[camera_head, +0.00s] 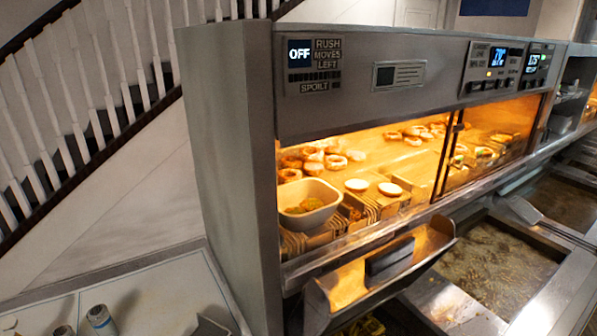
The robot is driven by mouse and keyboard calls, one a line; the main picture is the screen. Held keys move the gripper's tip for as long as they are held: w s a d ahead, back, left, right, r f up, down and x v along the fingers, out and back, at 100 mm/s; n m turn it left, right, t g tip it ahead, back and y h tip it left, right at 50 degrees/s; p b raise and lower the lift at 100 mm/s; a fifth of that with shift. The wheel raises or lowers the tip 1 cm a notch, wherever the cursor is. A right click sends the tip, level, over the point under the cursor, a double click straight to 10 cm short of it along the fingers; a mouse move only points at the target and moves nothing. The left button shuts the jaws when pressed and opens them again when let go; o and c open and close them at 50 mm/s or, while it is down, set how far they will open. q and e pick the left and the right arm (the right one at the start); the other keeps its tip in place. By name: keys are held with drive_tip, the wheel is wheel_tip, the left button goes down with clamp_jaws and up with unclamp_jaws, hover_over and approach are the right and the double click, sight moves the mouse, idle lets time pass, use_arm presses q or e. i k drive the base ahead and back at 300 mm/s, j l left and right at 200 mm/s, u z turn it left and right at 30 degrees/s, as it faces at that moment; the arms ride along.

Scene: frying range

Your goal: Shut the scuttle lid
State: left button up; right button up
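A metal flap with a dark block-like handle (390,262) sticks out at a slant below the front of the lit cabinet; it looks like the scuttle lid (345,287), and it stands open. Under it is a dark opening with some yellowish food (365,326), partly cut off by the bottom edge. I cannot see the whole hinge line. Neither of my grippers shows in the head view.
The heated cabinet (225,150) holds fried rings, buns and a white tub (308,203). Fryer vats with oil (497,262) lie at the right. A pale counter (150,300) with small cylinders (100,318) is at lower left. A stair railing rises behind.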

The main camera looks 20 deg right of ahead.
sight(326, 305)
drive_tip(key=l+z, duration=0.1)
drive_tip(key=z, duration=0.3)
drive_tip(key=i+z, duration=0.1)
drive_tip(key=z, duration=0.3)
drive_tip(key=l+z, duration=0.1)
drive_tip(key=z, duration=0.35)
drive_tip(key=i+l+u, duration=0.1)
drive_tip(key=l, duration=0.25)
drive_tip(key=i+l+u, duration=0.1)
drive_tip(key=i+l, duration=0.15)
drive_tip(key=l, duration=0.15)
drive_tip(key=i+l+u, duration=0.1)
drive_tip(key=l, duration=0.3)
drive_tip(key=i+l+u, duration=0.1)
drive_tip(key=l, duration=0.3)
drive_tip(key=i+l, duration=0.2)
drive_tip(key=l, duration=0.2)
drive_tip(key=u, duration=0.05)
